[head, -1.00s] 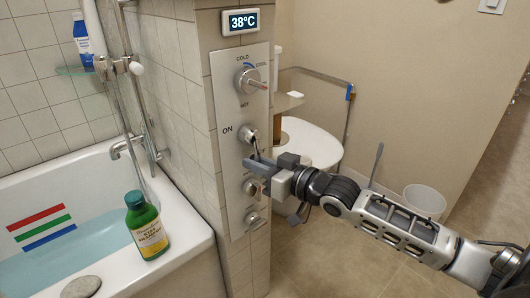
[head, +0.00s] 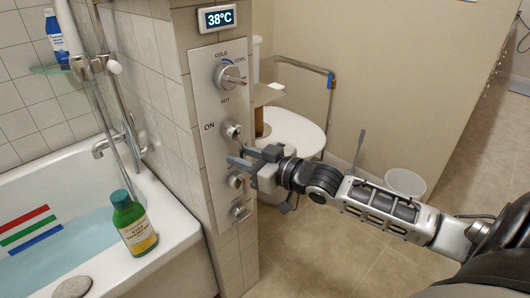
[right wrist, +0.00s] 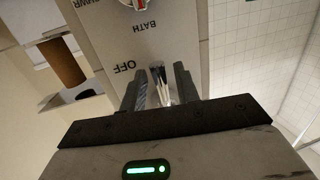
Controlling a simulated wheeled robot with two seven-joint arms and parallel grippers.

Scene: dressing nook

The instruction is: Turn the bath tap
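The on/off tap lever (head: 231,131) sits on the grey wall panel (head: 204,105), beside the "ON" label. My right gripper (head: 238,156) is just below it in the head view. In the right wrist view the metal lever (right wrist: 160,85) stands between the two fingers (right wrist: 160,90), near the "OFF" label. The fingers look apart, with gaps beside the lever, so it does not look clamped. The bath (head: 185,228) holds water (head: 75,238), with red, green and blue strips on its wall. The spout (head: 108,145) is above the bath. My left gripper is not in view.
The temperature dial (head: 230,77) is above, under a display (head: 217,18) reading 38°C. Two more knobs, one a bath/shower selector (head: 235,180), are below. A green bottle (head: 133,225) and a stone (head: 72,287) stand on the bath rim. A bin (head: 405,183) stands behind my arm.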

